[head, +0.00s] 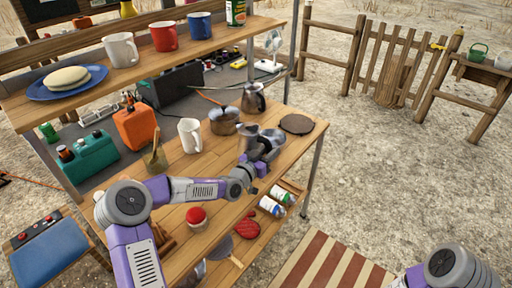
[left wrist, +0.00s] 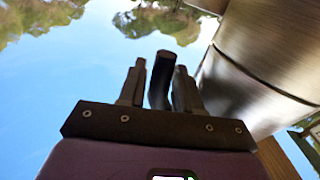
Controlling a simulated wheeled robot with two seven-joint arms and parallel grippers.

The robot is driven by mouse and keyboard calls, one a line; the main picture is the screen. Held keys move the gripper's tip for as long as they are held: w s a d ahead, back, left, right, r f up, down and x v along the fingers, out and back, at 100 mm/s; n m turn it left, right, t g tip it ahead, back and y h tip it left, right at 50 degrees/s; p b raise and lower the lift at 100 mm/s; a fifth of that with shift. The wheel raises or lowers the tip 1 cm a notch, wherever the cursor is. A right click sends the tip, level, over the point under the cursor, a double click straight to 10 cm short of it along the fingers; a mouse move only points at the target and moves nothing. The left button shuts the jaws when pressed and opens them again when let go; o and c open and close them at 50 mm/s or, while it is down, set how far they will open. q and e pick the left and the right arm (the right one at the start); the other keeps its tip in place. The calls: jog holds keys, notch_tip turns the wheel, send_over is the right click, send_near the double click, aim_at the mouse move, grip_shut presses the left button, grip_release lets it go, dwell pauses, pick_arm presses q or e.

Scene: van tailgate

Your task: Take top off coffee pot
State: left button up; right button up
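A shiny metal coffee pot (head: 248,137) is at the end of my left arm, above the right part of the wooden worktop. Its large metal body (left wrist: 270,62) fills the right of the left wrist view, with a curved seam around it. My left gripper (head: 260,166) is at the pot's near side. In the left wrist view its two fingers (left wrist: 157,85) stand close on either side of the black handle (left wrist: 161,72) and seem closed on it. The pot's top is hard to make out. My right arm shows at the lower right, its gripper out of view.
A second metal pot (head: 254,100), a saucepan (head: 222,122), a white mug (head: 189,136) and a dark round mat (head: 297,124) are on the worktop nearby. The upper shelf (head: 180,62) holds mugs and a blue plate (head: 67,84). Cans (head: 271,207) lie below.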

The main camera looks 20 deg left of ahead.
pick_arm(q)
jog(key=shift+w, duration=0.15)
grip_shut()
jog(key=shift+r+p, duration=1.5)
jog(key=shift+r, duration=3.7)
jog(key=shift+f, duration=0.2)
jog(key=shift+f+b, duration=2.6)
jog(key=shift+f, duration=2.6)
